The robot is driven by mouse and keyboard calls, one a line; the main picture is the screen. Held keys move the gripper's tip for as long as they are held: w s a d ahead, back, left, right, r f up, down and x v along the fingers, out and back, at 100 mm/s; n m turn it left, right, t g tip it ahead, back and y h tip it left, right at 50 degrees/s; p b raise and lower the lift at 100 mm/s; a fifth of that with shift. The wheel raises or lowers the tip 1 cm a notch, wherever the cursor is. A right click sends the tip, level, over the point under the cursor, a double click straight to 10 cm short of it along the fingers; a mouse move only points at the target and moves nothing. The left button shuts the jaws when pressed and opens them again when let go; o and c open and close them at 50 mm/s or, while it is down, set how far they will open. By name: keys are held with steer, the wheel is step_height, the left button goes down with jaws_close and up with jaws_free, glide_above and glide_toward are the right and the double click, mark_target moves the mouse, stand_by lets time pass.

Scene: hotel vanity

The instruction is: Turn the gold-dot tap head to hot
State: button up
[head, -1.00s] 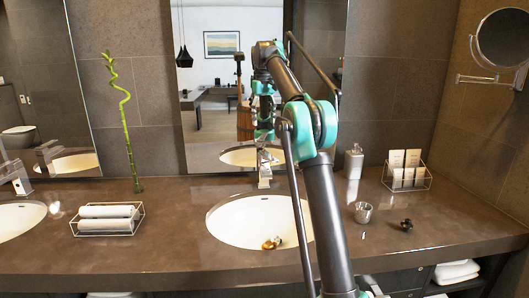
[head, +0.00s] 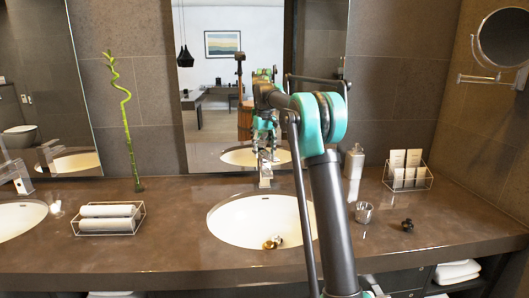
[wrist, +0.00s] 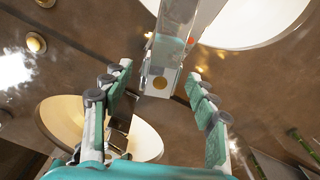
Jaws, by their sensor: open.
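The chrome tap (head: 265,174) stands at the back rim of the middle basin (head: 225,222). In the wrist view, the tap head (wrist: 161,72) bears a round gold dot (wrist: 158,83) and lies between the fingers of my gripper (wrist: 160,72). The fingers are open on either side, with a visible gap to the head. In the head view my gripper (head: 265,138) hangs just above the tap, small and mixed with its mirror reflection. Contact with the tap cannot be told.
A towel rack (head: 108,219) and bamboo stalk (head: 130,125) stand left. A glass (head: 364,212), dark small object (head: 407,225), bottle (head: 354,162) and card rack (head: 407,172) stand right. The mirror (head: 215,110) rises close behind the tap.

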jaws_close()
stand_by(0.5)
steer(key=m, duration=0.6)
steer(key=shift+m, duration=0.3)
steer(key=m, duration=0.5)
steer(key=shift+m, duration=0.3)
stand_by(0.4)
jaws_free()
